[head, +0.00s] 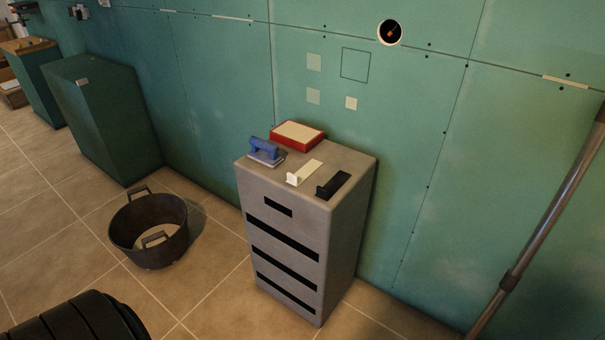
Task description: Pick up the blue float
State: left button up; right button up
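The blue float (266,151) lies on top of a grey drawer cabinet (293,224), near its left front corner. It has a blue handle above a flat, paler plate, and nothing covers it. No gripper shows in the head view. A dark ribbed thing at the bottom left corner may be part of my own arm; I cannot tell which part.
A red-edged box (298,134), a white tool (304,173) and a black tool (333,185) share the cabinet top. A black bucket (149,229) stands on the tiled floor to the left. A green cabinet (103,117) and a metal pole (556,221) flank the area.

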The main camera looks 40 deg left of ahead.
aim_at(265, 153)
jog(key=u, duration=1.4)
